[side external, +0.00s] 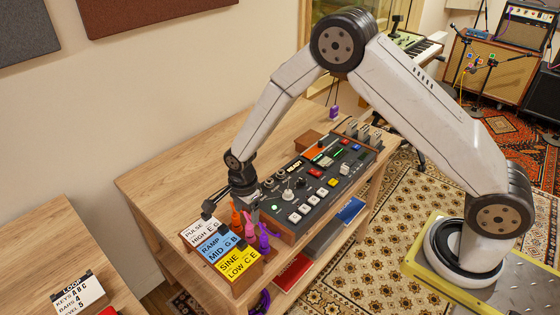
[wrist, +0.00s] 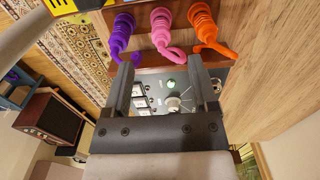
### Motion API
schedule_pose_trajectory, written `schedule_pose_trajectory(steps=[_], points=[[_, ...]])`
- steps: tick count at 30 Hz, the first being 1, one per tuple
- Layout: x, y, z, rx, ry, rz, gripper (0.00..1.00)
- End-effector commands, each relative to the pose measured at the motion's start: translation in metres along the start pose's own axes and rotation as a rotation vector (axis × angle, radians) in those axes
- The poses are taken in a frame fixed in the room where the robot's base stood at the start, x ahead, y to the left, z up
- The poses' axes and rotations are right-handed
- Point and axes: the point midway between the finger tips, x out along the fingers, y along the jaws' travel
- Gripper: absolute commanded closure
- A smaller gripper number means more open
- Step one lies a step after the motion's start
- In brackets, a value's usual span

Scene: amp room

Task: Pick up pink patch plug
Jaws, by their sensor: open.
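The pink patch plug (wrist: 163,20) stands between an orange plug (wrist: 203,22) and a purple plug (wrist: 122,27) in the wrist view, its cord curling toward my gripper. In the side view the pink plug (side external: 249,223) is in the middle of the row and partly hidden by my gripper (side external: 249,203). My gripper is open in the wrist view (wrist: 160,65), with its two fingers apart and nothing between their tips. The pink plug lies just beyond the gap, roughly centred on it.
The orange plug (side external: 235,217) and purple plug (side external: 263,240) are close on either side. A card holder with PULSE, RAMP and SINE cards (side external: 217,247) stands beside them. A control panel with knobs and buttons (side external: 318,184) lies behind. The wooden desk top (side external: 170,180) is clear at left.

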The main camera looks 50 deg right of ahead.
Motion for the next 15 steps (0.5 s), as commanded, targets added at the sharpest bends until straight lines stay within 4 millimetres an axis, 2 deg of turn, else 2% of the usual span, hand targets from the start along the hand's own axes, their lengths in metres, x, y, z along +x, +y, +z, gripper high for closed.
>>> schedule_pose_trajectory(steps=[9,15], points=[[0.021,0.000,-0.001,-0.001,0.000,0.001,0.25],[0.025,0.000,-0.001,-0.002,0.000,-0.001,0.25]])
